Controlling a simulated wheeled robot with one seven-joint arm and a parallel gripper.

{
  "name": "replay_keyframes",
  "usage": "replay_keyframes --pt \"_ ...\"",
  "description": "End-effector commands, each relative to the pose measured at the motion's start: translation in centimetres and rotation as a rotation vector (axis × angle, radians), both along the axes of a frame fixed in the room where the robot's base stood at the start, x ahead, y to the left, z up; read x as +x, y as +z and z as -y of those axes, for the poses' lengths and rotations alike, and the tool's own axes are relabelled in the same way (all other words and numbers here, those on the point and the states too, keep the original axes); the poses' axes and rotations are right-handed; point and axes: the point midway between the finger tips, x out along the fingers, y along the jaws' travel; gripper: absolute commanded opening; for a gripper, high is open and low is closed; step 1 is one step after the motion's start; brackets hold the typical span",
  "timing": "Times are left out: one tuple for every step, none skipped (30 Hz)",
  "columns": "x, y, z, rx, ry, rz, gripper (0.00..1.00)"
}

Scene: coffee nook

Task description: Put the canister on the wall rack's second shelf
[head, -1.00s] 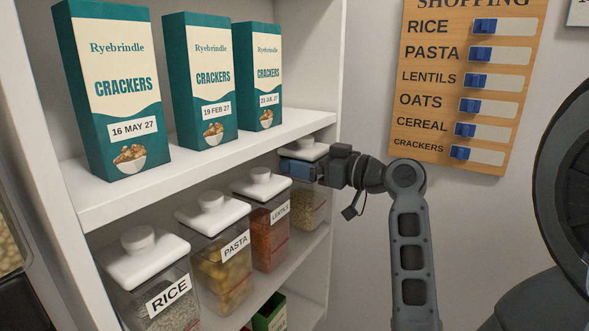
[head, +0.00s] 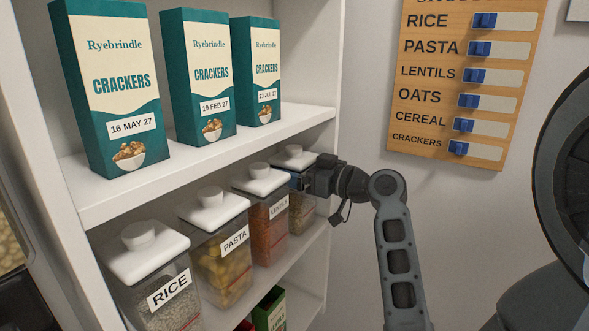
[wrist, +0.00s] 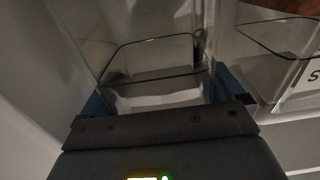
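The canister (head: 302,208) is clear with a white lid and pale grainy contents. In the head view it stands at the right end of the row on the shelf (head: 285,277) under the cracker boxes, its lid in line with the others. My gripper (head: 297,181) reaches it from the right and front, its blue fingers at the upper body under the lid. In the wrist view the clear canister (wrist: 155,60) lies between the two blue fingers, which look close against its sides. My gripper appears shut on it. Its base is partly hidden, so its contact with the shelf is unclear.
Canisters labelled LENTILS (head: 270,235), PASTA (head: 225,265) and RICE (head: 170,300) fill the row to the left. The cracker shelf (head: 200,170) is close above. The rack's side wall is close to the right. A shopping board (head: 430,130) hangs on the wall.

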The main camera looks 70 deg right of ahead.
Motion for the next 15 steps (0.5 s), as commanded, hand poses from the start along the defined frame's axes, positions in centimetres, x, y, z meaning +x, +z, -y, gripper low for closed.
replay_keyframes --pt "0.0 0.0 0.0 0.000 0.000 0.000 0.99" --pt "0.0 0.0 0.0 0.000 0.000 0.000 1.00" --pt "0.0 0.0 0.0 0.000 0.000 0.000 1.00" --pt "0.0 0.0 0.0 0.000 0.000 0.000 1.00" --pt "0.0 0.0 0.0 0.000 0.000 0.000 1.00" --pt "0.0 0.0 0.0 0.000 0.000 0.000 1.00" --pt "0.0 0.0 0.0 0.000 0.000 0.000 1.00" --pt "0.0 0.0 0.0 0.000 0.000 0.000 1.00" --pt "0.0 0.1 0.0 0.000 0.000 0.000 1.00" --pt "0.0 0.2 0.0 0.000 0.000 0.000 1.00" --pt "0.0 0.4 0.0 0.000 0.000 0.000 1.00" --pt "-0.1 0.4 0.0 0.000 0.000 0.000 1.00" --pt "-0.6 0.1 -0.1 0.001 -0.001 0.000 1.00" --pt "-1.0 0.1 -0.2 0.001 -0.002 0.001 1.00" --pt "-1.6 0.0 -0.3 0.000 -0.003 0.000 1.00"
